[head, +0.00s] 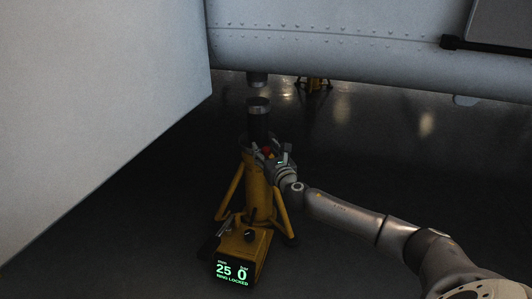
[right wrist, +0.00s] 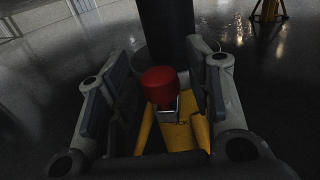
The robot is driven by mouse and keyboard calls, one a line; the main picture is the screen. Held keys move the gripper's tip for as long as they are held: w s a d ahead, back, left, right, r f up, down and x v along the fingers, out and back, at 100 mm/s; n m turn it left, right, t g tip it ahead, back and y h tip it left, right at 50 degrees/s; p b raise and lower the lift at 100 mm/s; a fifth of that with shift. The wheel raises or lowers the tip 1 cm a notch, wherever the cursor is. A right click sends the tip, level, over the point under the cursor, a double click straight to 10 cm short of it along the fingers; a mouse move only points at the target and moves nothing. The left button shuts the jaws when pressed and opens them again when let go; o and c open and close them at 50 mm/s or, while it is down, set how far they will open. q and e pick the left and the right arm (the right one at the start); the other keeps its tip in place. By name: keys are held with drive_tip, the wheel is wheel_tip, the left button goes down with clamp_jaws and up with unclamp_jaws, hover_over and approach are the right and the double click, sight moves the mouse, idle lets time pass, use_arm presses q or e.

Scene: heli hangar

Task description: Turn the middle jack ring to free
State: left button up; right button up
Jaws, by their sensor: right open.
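The yellow jack (head: 258,188) stands on the dark floor under the aircraft belly, with a dark upright column (head: 258,122) on top. A gap shows between the column's top and the stub on the belly. The display (head: 232,272) on its base reads 25 and 0, with "RING LOCKED" below. My right gripper (head: 269,151) is at the jack's head. In the right wrist view its fingers are open, one on each side of a red knob (right wrist: 160,84) on a short metal stem. A gap shows on both sides of the knob. The ring is largely hidden by my gripper.
A large pale panel (head: 90,110) fills the left. The riveted grey belly (head: 340,45) hangs low above the jack. Another yellow jack (head: 315,84) stands farther back, and it also shows in the right wrist view (right wrist: 268,10). The floor to the right is clear.

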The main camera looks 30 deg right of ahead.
clamp_jaws()
drive_tip(key=shift+a, duration=0.1)
idle(0.3)
